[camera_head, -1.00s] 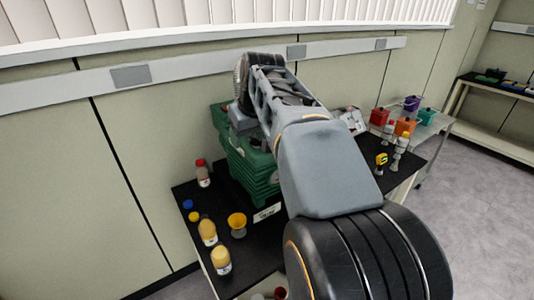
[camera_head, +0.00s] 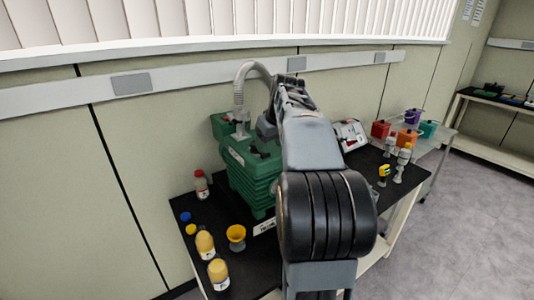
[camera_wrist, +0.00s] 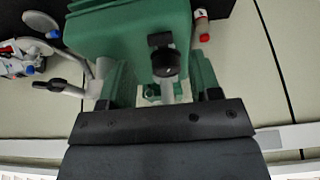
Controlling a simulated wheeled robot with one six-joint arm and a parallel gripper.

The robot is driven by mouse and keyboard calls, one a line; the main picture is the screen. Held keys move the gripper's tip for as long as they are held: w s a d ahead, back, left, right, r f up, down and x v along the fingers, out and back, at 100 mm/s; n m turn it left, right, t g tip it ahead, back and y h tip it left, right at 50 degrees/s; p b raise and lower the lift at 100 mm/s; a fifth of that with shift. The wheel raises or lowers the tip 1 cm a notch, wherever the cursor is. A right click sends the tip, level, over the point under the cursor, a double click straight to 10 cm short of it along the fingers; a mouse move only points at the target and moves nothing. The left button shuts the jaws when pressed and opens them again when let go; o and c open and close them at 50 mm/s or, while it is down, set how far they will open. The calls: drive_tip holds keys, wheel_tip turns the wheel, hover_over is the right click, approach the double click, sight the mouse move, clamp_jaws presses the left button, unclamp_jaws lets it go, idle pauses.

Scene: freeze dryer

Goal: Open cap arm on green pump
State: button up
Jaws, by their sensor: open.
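The green pump (camera_head: 250,182) stands on the black-topped table, with a grey hose (camera_head: 240,88) rising from its back. Its green top fills the upper middle of the wrist view (camera_wrist: 125,30). A black knob-like fitting, perhaps the cap arm, (camera_wrist: 167,60) sits on the pump in the wrist view. My gripper (camera_wrist: 162,92) is open, above the pump and close to this fitting, with nothing seen between its fingers. In the head view my arm reaches over the pump and hides its right part; the fingertips cannot be made out there.
A red-capped bottle (camera_head: 201,184) is left of the pump. A white device (camera_head: 351,133) and more bottles are to the right. The wall is close behind.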

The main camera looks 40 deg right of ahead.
sight(266, 154)
drive_tip(key=shift+x, duration=2.2)
clamp_jaws()
